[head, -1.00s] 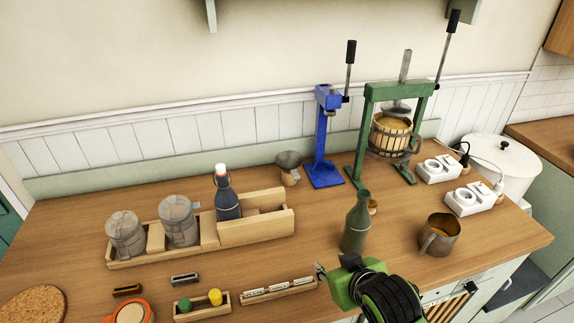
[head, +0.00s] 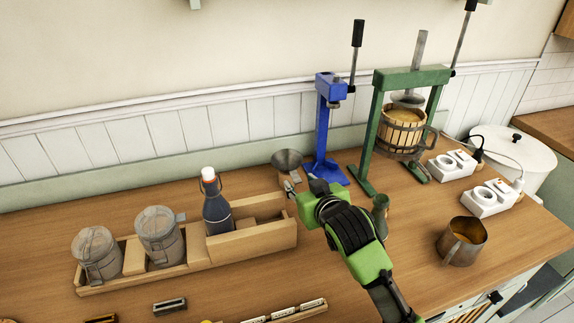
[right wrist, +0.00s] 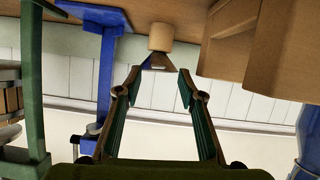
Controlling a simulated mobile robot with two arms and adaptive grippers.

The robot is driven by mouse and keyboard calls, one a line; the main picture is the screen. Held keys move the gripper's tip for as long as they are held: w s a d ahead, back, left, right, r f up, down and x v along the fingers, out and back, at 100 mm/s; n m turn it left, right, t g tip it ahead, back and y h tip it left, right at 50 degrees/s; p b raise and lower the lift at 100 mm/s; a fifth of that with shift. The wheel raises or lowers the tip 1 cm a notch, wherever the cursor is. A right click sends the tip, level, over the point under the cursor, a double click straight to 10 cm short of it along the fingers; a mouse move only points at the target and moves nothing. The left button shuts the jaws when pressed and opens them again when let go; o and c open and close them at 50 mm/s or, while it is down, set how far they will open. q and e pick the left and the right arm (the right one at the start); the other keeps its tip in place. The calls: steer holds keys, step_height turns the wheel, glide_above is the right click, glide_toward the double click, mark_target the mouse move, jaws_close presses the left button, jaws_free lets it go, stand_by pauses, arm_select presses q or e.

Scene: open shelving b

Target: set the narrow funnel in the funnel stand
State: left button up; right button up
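A grey metal funnel (head: 287,158) stands mouth up on the counter behind the wooden caddy, with a small pale wooden cylinder under it. The right wrist view, which is upside down, shows the wooden cylinder (right wrist: 160,37) and a dark cone-shaped part (right wrist: 159,62) at it, just past my fingertips. I cannot tell whether this cylinder is the funnel stand. My right gripper (head: 303,186) is just in front of the funnel, fingers apart; in the right wrist view the gripper (right wrist: 161,72) is open and empty. My left gripper is not in view.
The wooden caddy (head: 270,243) with two grey jars and a swing-top bottle (head: 216,205) is left of my gripper. A blue capper (head: 323,125) and green press (head: 372,130) stand behind. A green bottle (head: 380,203) is partly hidden by my arm. A metal jug (head: 463,243) stands right.

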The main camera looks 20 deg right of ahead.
mark_target(295, 176)
steer(key=shift+w+f, duration=0.15)
steer(key=shift+w, duration=0.9)
steer(key=p+x, duration=0.1)
steer(key=x, duration=0.2)
steer(key=shift+w+f, duration=0.1)
steer(key=shift+w, duration=0.05)
steer(key=shift+w+f, duration=0.1)
steer(key=shift+w, duration=0.15)
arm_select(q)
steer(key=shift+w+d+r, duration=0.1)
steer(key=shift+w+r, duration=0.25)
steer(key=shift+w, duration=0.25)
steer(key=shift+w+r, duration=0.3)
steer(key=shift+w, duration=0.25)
arm_select(e)
jaws_close()
